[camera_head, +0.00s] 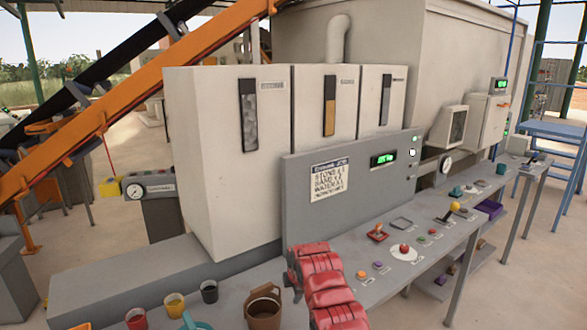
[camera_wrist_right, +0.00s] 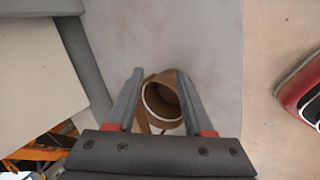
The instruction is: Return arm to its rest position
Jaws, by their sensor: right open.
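My right arm (camera_head: 325,288) is red and reaches over the front of the grey table in the head view. In the right wrist view my right gripper (camera_wrist_right: 160,75) has its two grey fingers apart, with nothing held between them. A brown bucket (camera_wrist_right: 165,100) shows beyond and between the fingers; I cannot tell how far below it is. In the head view the brown bucket (camera_head: 264,310) stands on the table just left of my right arm. My left gripper is not in view.
A grey control panel (camera_head: 380,165) stands behind the arm. Buttons and a red mushroom button (camera_head: 404,250) lie to its right, with a yellow-knobbed lever (camera_head: 448,212) farther on. Red (camera_head: 136,319), yellow (camera_head: 175,305) and dark (camera_head: 209,291) cups stand left of the bucket.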

